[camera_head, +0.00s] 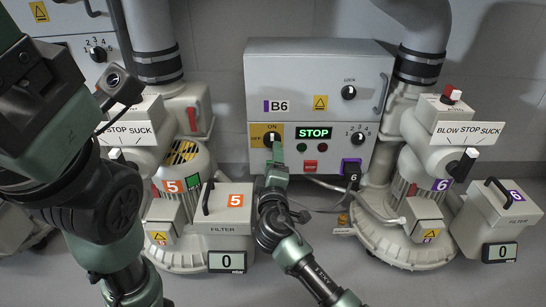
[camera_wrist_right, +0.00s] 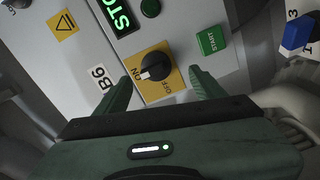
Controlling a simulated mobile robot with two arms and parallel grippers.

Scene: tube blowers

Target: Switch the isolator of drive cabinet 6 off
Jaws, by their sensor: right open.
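Cabinet B6 (camera_head: 312,78) stands in the middle of the head view. Its isolator is a black rotary knob (camera_head: 271,138) on a yellow plate (camera_head: 257,131), with ON above and OFF to the left. In the right wrist view the knob (camera_wrist_right: 154,66) shows a white mark on the side towards the ON label. My right gripper (camera_head: 276,153) is just in front of and below the knob. In the right wrist view its fingers (camera_wrist_right: 162,88) are apart with nothing between them, pointing to either side of the plate. My left arm fills the left side; its fingertips are not visible.
Cabinet B6 has a lit green STOP display (camera_head: 314,132), a LOCK knob (camera_head: 348,92) and a numbered selector (camera_head: 358,138). A green START button (camera_wrist_right: 211,40) is close to the right finger. Blower 6 (camera_head: 408,235) stands right, blower 5's filter box (camera_head: 222,218) left.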

